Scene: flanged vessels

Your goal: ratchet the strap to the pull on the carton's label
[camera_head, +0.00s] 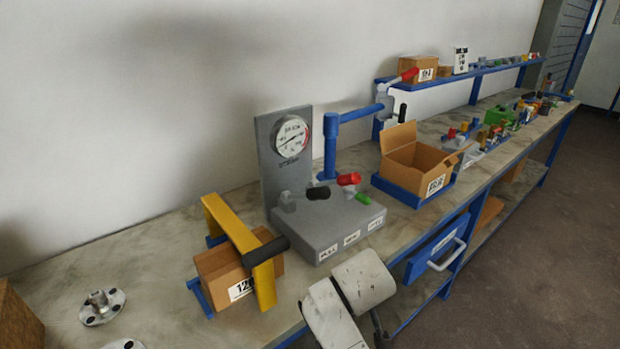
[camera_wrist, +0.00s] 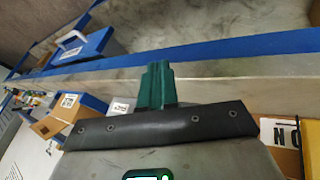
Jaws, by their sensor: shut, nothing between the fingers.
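The brown carton (camera_head: 218,279) stands on the bench at the lower left, in a blue cradle (camera_head: 199,297). A yellow strap frame (camera_head: 228,222) arches over it, with a thick black handle (camera_head: 266,250) sticking out to the right. The carton's white label (camera_head: 240,289) begins with "120"; the yellow upright hides the rest. In the wrist view a carton with a white label (camera_wrist: 281,132) is cut off at the right edge. My gripper (camera_wrist: 156,70) shows in the wrist view with its green fingers together and empty, near the bench's front edge. The head view does not show its fingers.
A grey gauge stand (camera_head: 335,222) with black, red and green levers is right of the carton. An open box (camera_head: 415,160) in a blue tray and a blue drawer (camera_head: 436,249) lie further right. Metal flanges (camera_head: 102,306) lie at the lower left.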

